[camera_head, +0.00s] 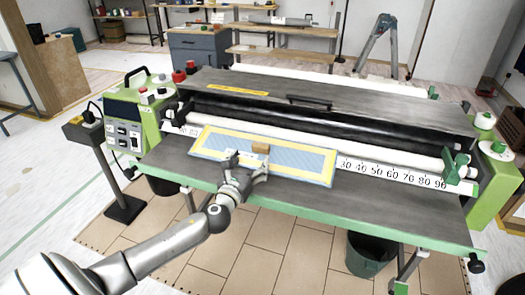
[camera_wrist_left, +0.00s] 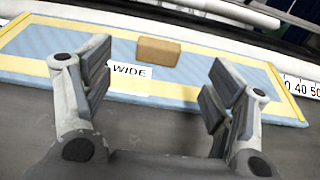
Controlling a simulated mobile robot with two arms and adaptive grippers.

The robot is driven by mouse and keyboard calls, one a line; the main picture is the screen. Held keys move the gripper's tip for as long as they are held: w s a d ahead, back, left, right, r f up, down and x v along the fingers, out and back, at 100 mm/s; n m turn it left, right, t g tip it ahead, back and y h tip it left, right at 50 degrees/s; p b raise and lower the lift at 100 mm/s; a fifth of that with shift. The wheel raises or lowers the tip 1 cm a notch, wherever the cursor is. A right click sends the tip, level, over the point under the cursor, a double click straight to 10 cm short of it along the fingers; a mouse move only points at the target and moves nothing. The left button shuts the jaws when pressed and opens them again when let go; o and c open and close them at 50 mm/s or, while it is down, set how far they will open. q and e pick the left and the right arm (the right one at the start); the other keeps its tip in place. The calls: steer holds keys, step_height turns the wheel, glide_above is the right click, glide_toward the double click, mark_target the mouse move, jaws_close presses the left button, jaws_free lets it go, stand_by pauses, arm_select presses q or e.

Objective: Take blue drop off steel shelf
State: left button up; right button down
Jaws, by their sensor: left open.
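The blue drop (camera_head: 303,164) is a flat, pale blue rectangle with a yellow border, lying on the grey steel shelf (camera_head: 345,208) of the pasting machine. It also shows in the left wrist view (camera_wrist_left: 205,62). A brown block (camera_head: 261,148) rests on it, also seen in the left wrist view (camera_wrist_left: 158,52), and a white label (camera_wrist_left: 128,76) reading "WIDE" lies in front of the block. My left gripper (camera_head: 245,165) is open and empty at the drop's near edge, with its fingers spread either side of the label (camera_wrist_left: 158,88). Contact cannot be told. My right gripper is not in view.
A white roller (camera_head: 320,148) and a number scale (camera_head: 390,172) run behind the drop. A green control box (camera_head: 130,118) stands at the machine's left end. A dark green bin (camera_head: 370,255) is under the shelf. The shelf's right part is clear.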

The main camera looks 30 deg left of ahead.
mark_target(261, 144)
arm_select(q)
steer(key=x, duration=0.2)
steer(key=shift+w+r, duration=0.1)
steer(key=shift+w, duration=0.2)
steer(key=x, duration=0.5)
steer(key=shift+w+a, duration=0.1)
steer(key=shift+w, duration=0.2)
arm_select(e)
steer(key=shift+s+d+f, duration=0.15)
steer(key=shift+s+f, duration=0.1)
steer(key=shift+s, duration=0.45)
arm_select(q)
steer(key=c, duration=1.1)
steer(key=shift+c, duration=0.5)
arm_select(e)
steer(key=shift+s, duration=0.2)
